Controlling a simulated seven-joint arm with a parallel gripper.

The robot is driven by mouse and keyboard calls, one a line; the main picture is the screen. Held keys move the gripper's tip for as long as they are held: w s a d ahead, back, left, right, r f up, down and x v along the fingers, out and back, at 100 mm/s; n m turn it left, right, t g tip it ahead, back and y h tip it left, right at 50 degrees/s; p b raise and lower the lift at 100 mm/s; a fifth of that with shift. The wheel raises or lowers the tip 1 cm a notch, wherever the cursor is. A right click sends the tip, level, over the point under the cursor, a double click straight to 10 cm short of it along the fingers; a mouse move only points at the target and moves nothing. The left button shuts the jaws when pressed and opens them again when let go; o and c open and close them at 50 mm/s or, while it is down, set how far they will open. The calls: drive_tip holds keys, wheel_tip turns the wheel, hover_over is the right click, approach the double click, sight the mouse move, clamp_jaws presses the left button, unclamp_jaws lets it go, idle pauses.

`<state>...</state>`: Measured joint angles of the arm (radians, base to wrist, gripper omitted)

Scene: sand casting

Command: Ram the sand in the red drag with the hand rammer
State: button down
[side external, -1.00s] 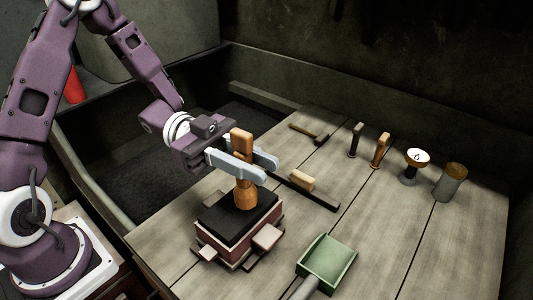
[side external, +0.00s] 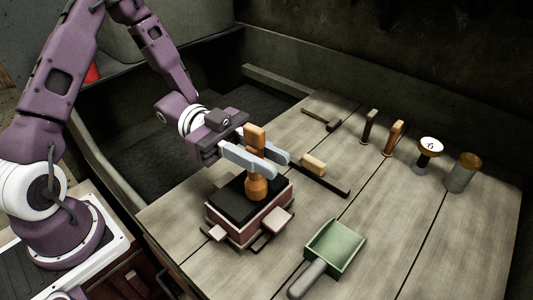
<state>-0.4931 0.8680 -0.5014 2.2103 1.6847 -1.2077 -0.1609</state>
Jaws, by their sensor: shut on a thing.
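The red drag (side external: 262,227) is a low reddish box on the wooden bench. It is filled with dark sand (side external: 234,199) up to about its rim. The hand rammer (side external: 256,187) is an orange-brown wooden tool, held upright above the sand. My gripper (side external: 262,158) is shut on the rammer's upper part, one pale finger on each side. The rammer's lower end is at the sand's surface, toward the back right of the box; I cannot tell how firmly it touches.
A green scoop (side external: 337,246) lies at the front. Behind the drag lie a brush (side external: 313,164) and a hammer (side external: 319,119). Two handled tools (side external: 394,138), a round gauge marked 6 (side external: 430,150) and a grey cylinder (side external: 462,176) stand at the right.

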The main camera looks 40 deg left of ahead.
drive_tip(key=shift+r, duration=1.35)
drive_tip(key=s, duration=0.4)
drive_tip(key=shift+f, duration=0.1)
idle(0.3)
wheel_tip(320, 180, up, 5)
drive_tip(key=shift+r, duration=0.1)
